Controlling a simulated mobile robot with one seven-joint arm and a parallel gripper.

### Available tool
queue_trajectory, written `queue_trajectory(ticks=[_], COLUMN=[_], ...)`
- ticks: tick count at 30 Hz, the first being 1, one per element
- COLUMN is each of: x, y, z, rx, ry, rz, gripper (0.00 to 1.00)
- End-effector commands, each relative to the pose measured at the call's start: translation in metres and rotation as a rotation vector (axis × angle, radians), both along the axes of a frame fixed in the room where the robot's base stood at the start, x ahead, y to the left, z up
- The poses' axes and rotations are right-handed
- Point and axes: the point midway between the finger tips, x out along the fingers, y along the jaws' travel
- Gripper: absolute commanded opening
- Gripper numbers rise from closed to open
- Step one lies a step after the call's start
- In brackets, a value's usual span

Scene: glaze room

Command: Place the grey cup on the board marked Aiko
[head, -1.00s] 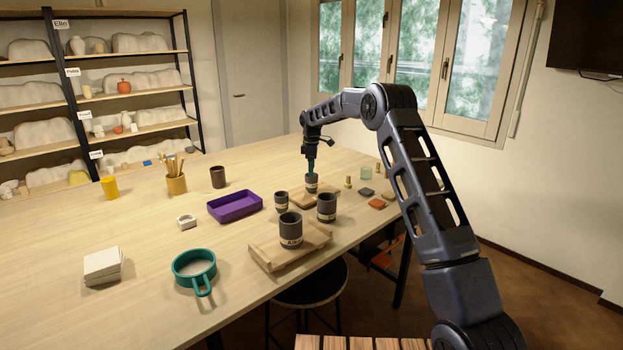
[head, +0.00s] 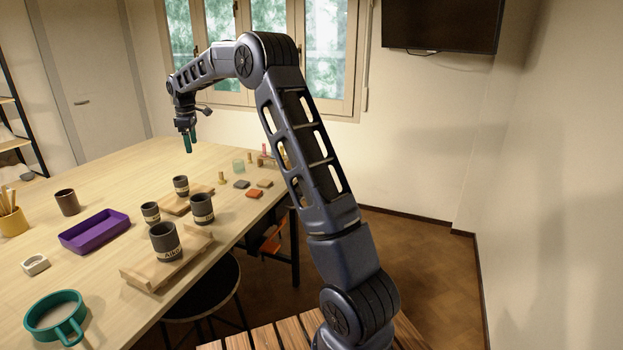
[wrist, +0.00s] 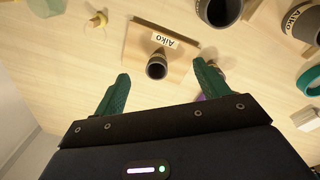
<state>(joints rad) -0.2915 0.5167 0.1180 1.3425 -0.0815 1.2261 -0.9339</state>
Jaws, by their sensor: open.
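The small grey cup (head: 181,187) stands upright on the far wooden board (head: 173,210). In the wrist view, the cup (wrist: 157,68) sits on a board (wrist: 137,55) whose label reads Aiko, with the cup close beside the label. My gripper (head: 190,145) is open and empty, in the air above the cup and apart from it. In the wrist view its two green fingers (wrist: 160,71) are spread, with the cup showing between them.
Two larger grey cups, one lettered Aiko (head: 165,244), stand near a closer wooden board (head: 140,277). Another small cup (head: 151,213), a purple tray (head: 95,232), a teal pot (head: 55,318) and several small tiles are on the table.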

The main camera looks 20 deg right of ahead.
Motion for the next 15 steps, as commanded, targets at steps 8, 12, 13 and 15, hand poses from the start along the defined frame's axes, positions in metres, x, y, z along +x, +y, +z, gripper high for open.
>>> queue_trajectory(ticks=[8,12,13,15], x=[-0.065,-0.102,-0.110,-0.130], y=[-0.065,-0.095,-0.101,-0.116], z=[0.059,0.081,0.084,0.093], rx=[0.018,0.031,0.034,0.042], ry=[-0.054,-0.080,-0.084,-0.097], rz=[-0.198,-0.298,-0.320,-0.372], gripper=[0.74,0.74,0.74,0.74])
